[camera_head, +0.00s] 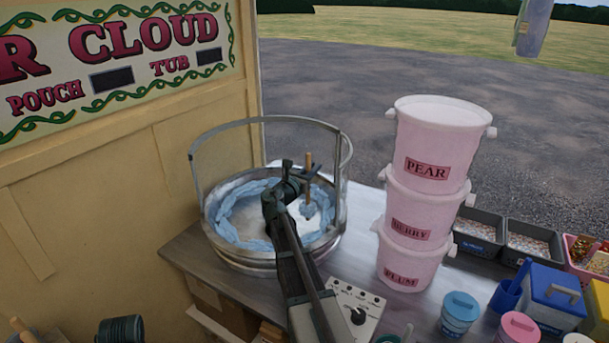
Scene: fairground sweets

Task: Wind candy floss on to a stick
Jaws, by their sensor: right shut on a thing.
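The candy floss machine (252,266) is a round metal bowl with a clear guard around it, on the counter at centre left. A ring of pale blue floss (228,228) lies around the inside of the bowl. My right gripper (308,176) is over the right part of the bowl and shut on an upright wooden stick (308,161). A small tuft of blue floss (309,209) clings to the stick's lower end, inside the bowl. My right arm hides part of the bowl's middle and front.
A control box (355,308) with a dial stands in front of the bowl. Three pink tubs (437,143) are stacked right of it. Trays (532,240), small lidded pots (460,308) and a blue box (553,296) crowd the right. A sign wall (130,165) borders the left.

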